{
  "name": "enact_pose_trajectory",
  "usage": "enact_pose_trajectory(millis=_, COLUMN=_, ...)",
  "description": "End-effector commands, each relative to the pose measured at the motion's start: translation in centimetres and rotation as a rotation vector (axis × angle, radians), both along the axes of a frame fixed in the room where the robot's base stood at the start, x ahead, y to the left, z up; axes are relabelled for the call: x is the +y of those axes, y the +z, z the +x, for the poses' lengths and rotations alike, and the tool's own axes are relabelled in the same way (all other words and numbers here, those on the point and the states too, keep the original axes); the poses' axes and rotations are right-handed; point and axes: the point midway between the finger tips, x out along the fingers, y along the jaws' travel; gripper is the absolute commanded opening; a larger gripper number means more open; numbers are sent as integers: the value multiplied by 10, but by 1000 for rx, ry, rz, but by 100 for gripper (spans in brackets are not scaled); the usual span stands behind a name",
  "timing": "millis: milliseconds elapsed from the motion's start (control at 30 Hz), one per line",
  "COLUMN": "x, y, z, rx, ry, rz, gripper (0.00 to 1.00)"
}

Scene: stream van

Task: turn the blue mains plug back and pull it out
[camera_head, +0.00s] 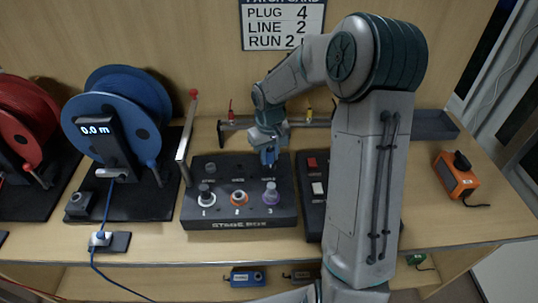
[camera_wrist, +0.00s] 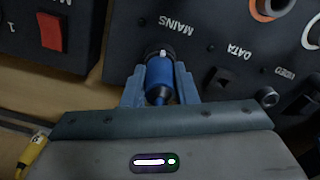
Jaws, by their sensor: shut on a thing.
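The blue mains plug (camera_wrist: 159,73) shows in the wrist view between the two blue fingers of my gripper (camera_wrist: 160,86). My gripper is shut on its body. The plug's front end is at the black ring of the MAINS socket (camera_wrist: 157,47), with a small white mark showing at the ring. How deep the plug sits is hidden. There I cannot tell the plug from the blue fingers.
A blue cable reel (camera_head: 105,115) and a red reel (camera_head: 28,115) stand at left. A dark panel with switches (camera_head: 312,208) is right of the stage box. An orange device (camera_head: 455,178) sits at far right. A rail (camera_head: 240,124) with small coloured plugs runs behind.

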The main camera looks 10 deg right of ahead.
Motion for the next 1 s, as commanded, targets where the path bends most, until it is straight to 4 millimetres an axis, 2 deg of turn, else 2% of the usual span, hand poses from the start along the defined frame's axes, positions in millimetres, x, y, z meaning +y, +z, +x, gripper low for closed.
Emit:
enact_pose_trajectory(millis=267, x=0, y=0, z=0, rx=-1, ry=-20, rz=-1, gripper=0)
enact_pose_trajectory(millis=700, x=0, y=0, z=0, rx=-1, ry=-202, rz=0, gripper=0)
enact_pose_trajectory(millis=1000, x=0, y=0, z=0, rx=-1, ry=-206, rz=0, gripper=0)
